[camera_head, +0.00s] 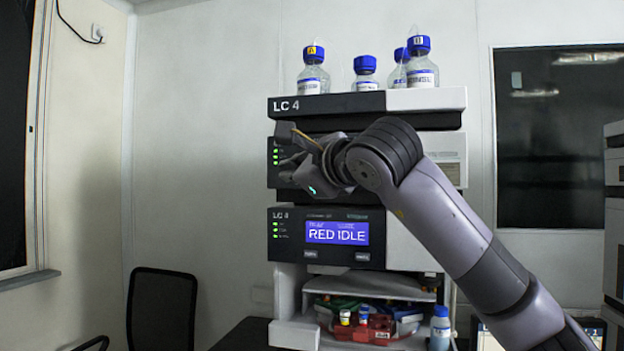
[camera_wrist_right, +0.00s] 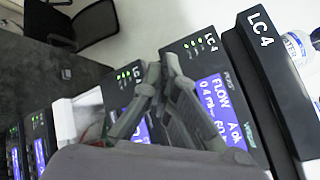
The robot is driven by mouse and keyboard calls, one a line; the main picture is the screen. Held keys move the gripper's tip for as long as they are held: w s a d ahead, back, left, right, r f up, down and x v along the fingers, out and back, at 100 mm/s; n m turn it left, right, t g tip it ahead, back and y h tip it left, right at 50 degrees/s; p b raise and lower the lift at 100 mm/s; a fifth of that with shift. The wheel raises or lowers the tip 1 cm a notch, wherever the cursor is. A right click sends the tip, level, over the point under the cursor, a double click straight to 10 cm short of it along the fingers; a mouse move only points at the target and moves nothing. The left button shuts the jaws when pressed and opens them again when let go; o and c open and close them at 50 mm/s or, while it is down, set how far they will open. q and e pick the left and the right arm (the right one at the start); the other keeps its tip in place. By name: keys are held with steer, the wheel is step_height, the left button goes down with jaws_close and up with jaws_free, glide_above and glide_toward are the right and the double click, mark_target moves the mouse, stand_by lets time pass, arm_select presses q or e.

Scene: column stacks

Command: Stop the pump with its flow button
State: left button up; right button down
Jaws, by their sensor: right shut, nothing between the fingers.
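The pump is the module of the LC 4 stack whose tilted screen (camera_wrist_right: 220,105) reads "FLOW" and about "0.4" in the right wrist view. In the head view this pump module (camera_head: 446,160) is the middle one, and my right arm covers its screen. Its flow button cannot be made out; my fingers hide the front just below the screen. My right gripper (camera_head: 292,160) is in front of the left part of the pump's front. In the right wrist view its fingers (camera_wrist_right: 163,68) meet at the tips, shut and empty. Whether they touch the panel is unclear. My left gripper is out of view.
Blue-capped bottles (camera_head: 312,80) stand on top of the stack. A red tray (camera_head: 362,332) with vials sits underneath. A dark chair (camera_head: 162,308) stands at left.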

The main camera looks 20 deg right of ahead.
steer(key=w+d+p, duration=0.4)
steer(key=w+d, duration=0.1)
steer(key=w, duration=0.2)
steer(key=shift+p, duration=0.3)
steer(key=shift+w, duration=0.1)
stand_by(1.2)
steer(key=shift+w+d, duration=0.15)
steer(key=shift+w, duration=0.2)
